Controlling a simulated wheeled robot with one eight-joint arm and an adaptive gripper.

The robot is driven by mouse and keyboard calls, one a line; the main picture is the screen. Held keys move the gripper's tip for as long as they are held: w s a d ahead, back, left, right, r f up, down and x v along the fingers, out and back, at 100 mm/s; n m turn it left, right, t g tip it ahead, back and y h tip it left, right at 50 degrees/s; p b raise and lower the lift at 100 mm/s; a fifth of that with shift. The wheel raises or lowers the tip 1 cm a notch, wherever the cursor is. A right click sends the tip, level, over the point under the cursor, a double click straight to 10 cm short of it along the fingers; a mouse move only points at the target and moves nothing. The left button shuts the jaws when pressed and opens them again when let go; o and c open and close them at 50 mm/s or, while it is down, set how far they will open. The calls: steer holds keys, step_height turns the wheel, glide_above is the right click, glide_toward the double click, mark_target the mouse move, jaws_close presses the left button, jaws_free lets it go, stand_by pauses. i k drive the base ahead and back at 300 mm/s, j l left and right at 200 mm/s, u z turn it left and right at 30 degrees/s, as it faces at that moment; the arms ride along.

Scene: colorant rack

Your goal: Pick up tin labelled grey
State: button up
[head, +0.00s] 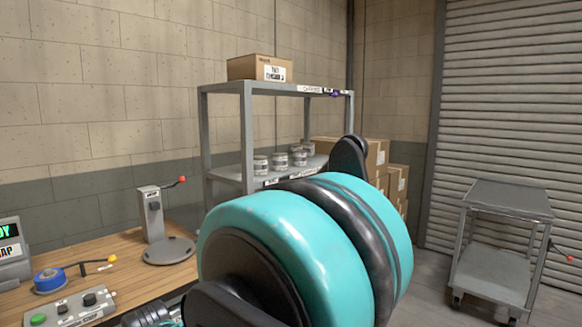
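Several small tins with pale labels stand in a row on the middle shelf of the grey rack (247,140). From left to right I see a first tin (261,165), a second tin (280,161), a third tin (299,158) and one partly hidden tin (308,149). The labels are too small to read, so I cannot tell which tin is grey. My teal and black arm fills the lower middle of the head view and hides the lower part of the rack. My gripper's fingers do not show.
A cardboard box (259,68) sits on the rack's top shelf. A wooden workbench (122,235) at left bears a stand (152,216), blue tape (49,281) and a button box (66,312). A grey cart (507,198) stands at right.

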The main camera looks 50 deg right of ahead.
mark_target(260, 162)
steer(key=l, duration=0.65)
steer(key=l+u, duration=0.1)
steer(key=l, duration=1.15)
steer(key=k+l+u, duration=0.1)
steer(key=l, duration=0.55)
steer(key=l+u, duration=0.1)
steer(key=l, duration=0.55)
steer(key=k+l, duration=0.15)
steer(key=l, duration=0.45)
steer(key=l+u, duration=0.1)
steer(key=l, duration=0.55)
steer(key=k+l, duration=0.15)
steer(key=l, duration=0.45)
